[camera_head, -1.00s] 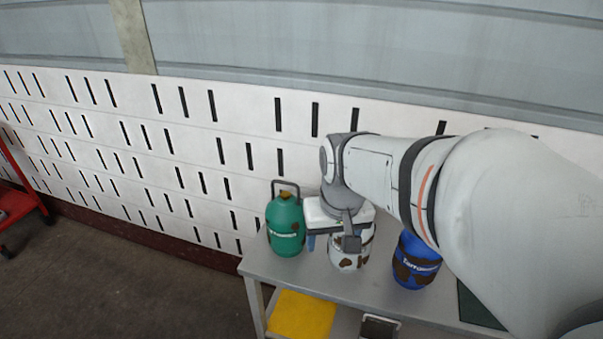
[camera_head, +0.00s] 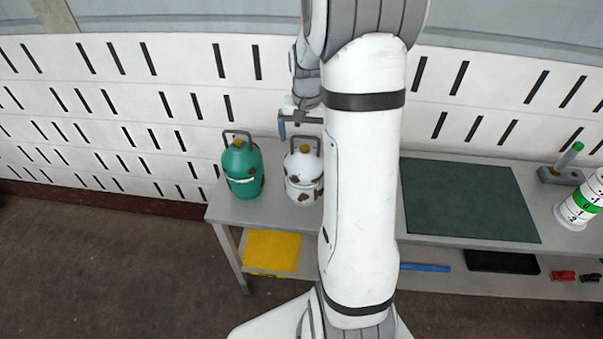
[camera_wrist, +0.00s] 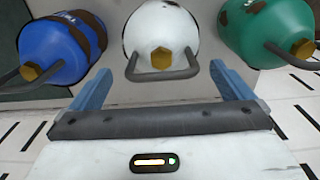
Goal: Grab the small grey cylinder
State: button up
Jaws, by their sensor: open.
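The small grey-white cylinder (camera_head: 303,180) with rust patches, a brass valve and a dark handle stands upright on the bench. In the wrist view it (camera_wrist: 160,30) is in the middle, seen from above, ahead of the fingers. My gripper (camera_wrist: 160,78) is open and empty, its two blue fingers spread on either side of the handle's line. In the head view my gripper (camera_head: 297,122) is above and behind the cylinder's top; my arm hides one finger. I cannot tell the exact gap to the handle.
A green cylinder (camera_head: 242,172) stands close on the left. A blue cylinder (camera_wrist: 62,45) stands on the other side, hidden by my arm in the head view. The bench (camera_head: 225,211) has a dark green mat (camera_head: 468,202) on the right and a slotted wall (camera_head: 180,110) behind.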

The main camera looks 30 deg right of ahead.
aim_at(305, 146)
jog(key=shift+a+f+p, duration=0.15)
jog(key=shift+f+p, duration=0.15)
jog(key=shift+f, duration=1.6)
jog(key=shift+c, duration=0.6)
jog(key=c, duration=1.9)
jog(key=shift+w+r, duration=0.15)
jog(key=shift+c, duration=0.6)
